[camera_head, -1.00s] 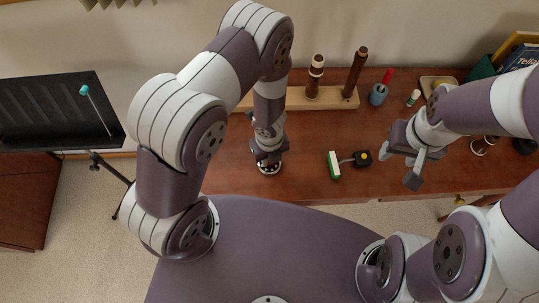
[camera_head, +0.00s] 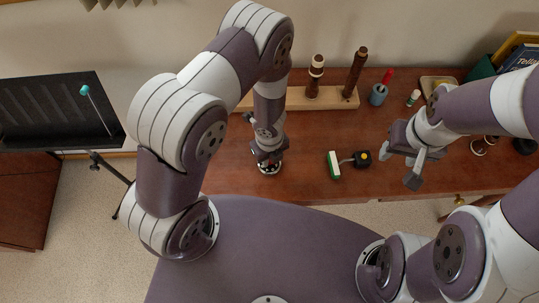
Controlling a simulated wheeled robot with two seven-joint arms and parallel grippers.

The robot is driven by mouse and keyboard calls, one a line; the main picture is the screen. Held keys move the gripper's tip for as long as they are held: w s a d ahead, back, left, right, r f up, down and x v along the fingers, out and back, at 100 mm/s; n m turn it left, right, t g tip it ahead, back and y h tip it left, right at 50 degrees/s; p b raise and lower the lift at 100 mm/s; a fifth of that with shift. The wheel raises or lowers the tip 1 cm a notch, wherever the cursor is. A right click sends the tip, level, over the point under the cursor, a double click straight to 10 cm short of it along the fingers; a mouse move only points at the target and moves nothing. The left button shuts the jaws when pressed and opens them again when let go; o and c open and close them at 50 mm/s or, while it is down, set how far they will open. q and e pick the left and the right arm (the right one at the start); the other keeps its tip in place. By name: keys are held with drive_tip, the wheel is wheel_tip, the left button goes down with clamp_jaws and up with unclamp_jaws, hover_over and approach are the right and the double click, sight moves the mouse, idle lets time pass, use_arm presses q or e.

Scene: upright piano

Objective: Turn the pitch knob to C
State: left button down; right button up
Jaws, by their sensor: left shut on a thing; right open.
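The round pitch device (camera_head: 270,169), with a pale and dark rim, lies on the wooden top near its front edge. My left gripper (camera_head: 269,160) points down over it and is shut on its knob. The gripper hides the knob and most of the dial, so the letter it points to cannot be read. My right gripper (camera_head: 414,168) is open and empty above the right part of the wooden top, away from the device.
A green and white block (camera_head: 333,164) and a black box with a yellow spot (camera_head: 362,158) lie right of the device. Behind stand a wooden rack (camera_head: 344,97) with dark wooden pieces and a blue-grey cup (camera_head: 378,95). A music stand (camera_head: 55,110) is at left.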

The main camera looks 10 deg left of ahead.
idle(0.9)
use_arm(q)
drive_tip(key=c, duration=0.9)
unclamp_jaws()
drive_tip(key=shift+c, duration=0.2)
wheel_tip(320, 180, up, 13)
drive_tip(key=p, duration=0.7)
drive_tip(key=shift+f, duration=0.15)
